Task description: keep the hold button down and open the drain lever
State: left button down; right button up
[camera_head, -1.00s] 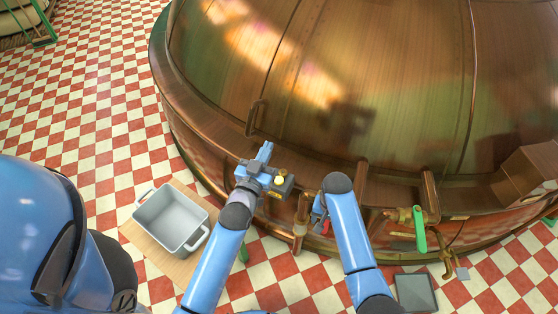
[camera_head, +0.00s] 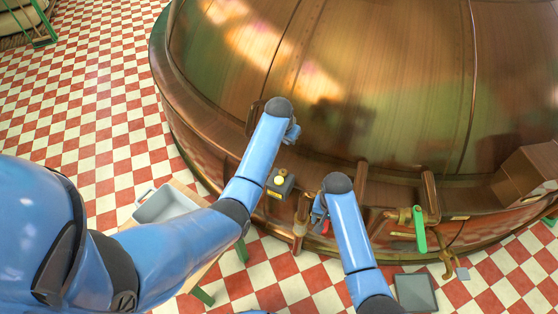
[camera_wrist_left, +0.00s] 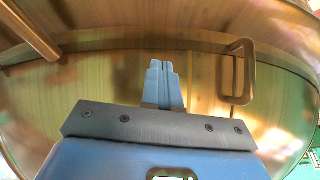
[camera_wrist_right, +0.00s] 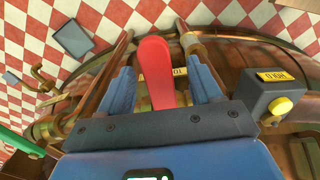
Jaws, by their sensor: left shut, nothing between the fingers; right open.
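The hold button is a yellow knob (camera_head: 279,180) on a dark grey box; the right wrist view shows it (camera_wrist_right: 281,106) beside an upside-down HOLD label. A red lever (camera_wrist_right: 156,70) stands between the spread fingers of my open right gripper (camera_wrist_right: 160,86), with no clear contact. In the head view, the right gripper (camera_head: 319,212) is mostly hidden by its arm. A green lever (camera_head: 419,229) hangs further right. No readable label shows which lever is the drain. My left gripper (camera_wrist_left: 161,82) is shut and empty, in front of the copper kettle, above and apart from the button.
The copper kettle (camera_head: 380,70) fills the back. A looped handle (camera_wrist_left: 239,72) on it is near my left gripper. A grey bin (camera_head: 165,204) stands at the left, partly hidden by my left arm. A dark square tray (camera_head: 415,292) lies on the checkered floor.

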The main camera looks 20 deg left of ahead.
pick_arm(q)
jog(key=shift+s+a+f+m+g, duration=0.15)
jog(key=shift+s+f+g, duration=0.6)
jog(key=shift+s+f, duration=0.75)
jog(key=shift+s+d+f+m+g, duration=0.1)
jog(key=shift+s+f+g, duration=0.75)
jog(key=shift+f, duration=1.1)
jog(key=shift+s+a+f+m+g, duration=0.15)
jog(key=shift+s+f+g, duration=0.45)
jog(key=shift+s+f, duration=0.95)
jog(key=shift+w+f, duration=0.15)
jog(key=shift+f, duration=0.1)
